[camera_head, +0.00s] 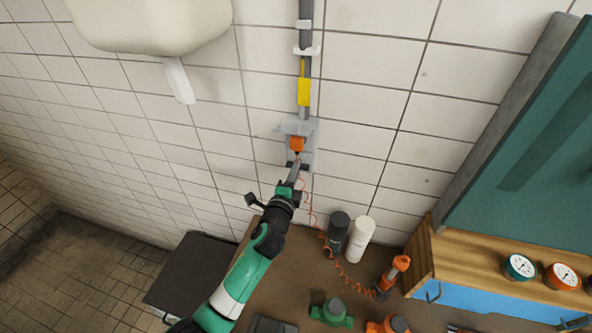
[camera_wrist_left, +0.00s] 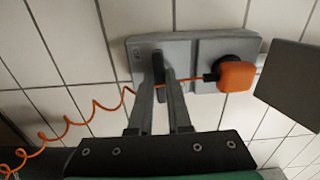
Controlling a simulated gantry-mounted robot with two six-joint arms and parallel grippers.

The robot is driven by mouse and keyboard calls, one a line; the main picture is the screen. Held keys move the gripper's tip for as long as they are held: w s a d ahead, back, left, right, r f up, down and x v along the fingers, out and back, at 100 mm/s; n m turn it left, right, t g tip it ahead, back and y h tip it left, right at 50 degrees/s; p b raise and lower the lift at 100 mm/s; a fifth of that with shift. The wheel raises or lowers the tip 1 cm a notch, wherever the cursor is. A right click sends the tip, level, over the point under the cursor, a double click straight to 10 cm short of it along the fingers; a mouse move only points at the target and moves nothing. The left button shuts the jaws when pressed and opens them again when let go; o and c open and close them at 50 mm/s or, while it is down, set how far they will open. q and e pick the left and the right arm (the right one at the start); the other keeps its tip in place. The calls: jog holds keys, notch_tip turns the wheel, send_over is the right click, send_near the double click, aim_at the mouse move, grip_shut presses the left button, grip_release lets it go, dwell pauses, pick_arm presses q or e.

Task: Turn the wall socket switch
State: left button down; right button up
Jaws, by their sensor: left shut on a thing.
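The grey wall socket box (camera_head: 310,135) is fixed to the white tiled wall, in the upper middle of the head view. In the left wrist view the box (camera_wrist_left: 182,52) carries a dark switch knob (camera_wrist_left: 158,66) at its left part. An orange plug (camera_wrist_left: 236,77) sits in its right part; the plug also shows in the head view (camera_head: 297,144). My left gripper (camera_head: 295,166) reaches up to the lower end of the box. In the wrist view its fingers (camera_wrist_left: 163,88) are shut on the switch knob, one on each side. My right gripper is not in view.
A coiled orange cord (camera_wrist_left: 97,106) runs close by the left fingers. Grey conduit with a yellow label (camera_head: 304,91) rises above the box. Below are a dark bottle (camera_head: 337,232), a white bottle (camera_head: 358,240) and an orange tool (camera_head: 392,275) on the bench. A teal panel (camera_head: 540,130) stands right.

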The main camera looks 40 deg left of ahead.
pick_arm(q)
jog(key=shift+n+b, duration=4.05)
jog(key=shift+n, duration=1.75)
jog(key=c, duration=0.9)
grip_release()
jog(key=shift+o, duration=0.2)
jog(key=shift+s, duration=0.1)
